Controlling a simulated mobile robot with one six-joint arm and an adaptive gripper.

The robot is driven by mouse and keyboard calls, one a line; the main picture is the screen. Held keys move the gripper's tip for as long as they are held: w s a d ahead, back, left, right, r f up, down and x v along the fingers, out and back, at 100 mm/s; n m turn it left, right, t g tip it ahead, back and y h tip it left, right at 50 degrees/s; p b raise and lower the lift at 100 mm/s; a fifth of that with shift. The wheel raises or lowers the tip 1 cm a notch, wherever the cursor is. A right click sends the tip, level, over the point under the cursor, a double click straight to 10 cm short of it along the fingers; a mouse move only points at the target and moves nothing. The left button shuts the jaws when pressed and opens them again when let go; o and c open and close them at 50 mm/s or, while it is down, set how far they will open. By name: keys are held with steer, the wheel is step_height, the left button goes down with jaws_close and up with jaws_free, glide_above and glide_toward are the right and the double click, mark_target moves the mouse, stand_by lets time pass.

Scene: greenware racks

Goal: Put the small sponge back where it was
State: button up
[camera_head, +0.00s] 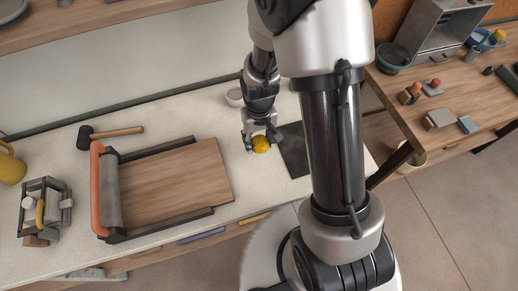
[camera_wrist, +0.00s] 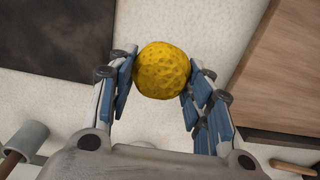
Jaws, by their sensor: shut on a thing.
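The small sponge is a round, yellow, pitted ball. It shows in the wrist view (camera_wrist: 162,70) between the two fingers, and in the head view (camera_head: 261,144) at the tip of my arm. My gripper (camera_head: 260,137) is shut on the sponge and holds it over the pale worktop (camera_head: 240,185), between a wooden board and a dark flat slab. In the wrist view my gripper's blue-padded fingers (camera_wrist: 161,88) touch the sponge on both sides. How high the sponge is above the worktop is hard to tell.
A wooden board with an orange-handled roller (camera_head: 170,185) lies to the left. The dark slab (camera_head: 293,152) lies to the right, partly behind my arm. A mallet (camera_head: 110,132), a small bowl (camera_head: 234,97) and a tool caddy (camera_head: 44,208) stand around. A wooden table (camera_head: 450,90) is at the right.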

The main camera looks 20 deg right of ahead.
mark_target(259, 148)
steer(key=shift+f+b, duration=0.65)
steer(key=shift+f, duration=1.8)
steer(key=shift+f, duration=0.1)
steer(key=shift+f, duration=0.15)
steer(key=o, duration=1)
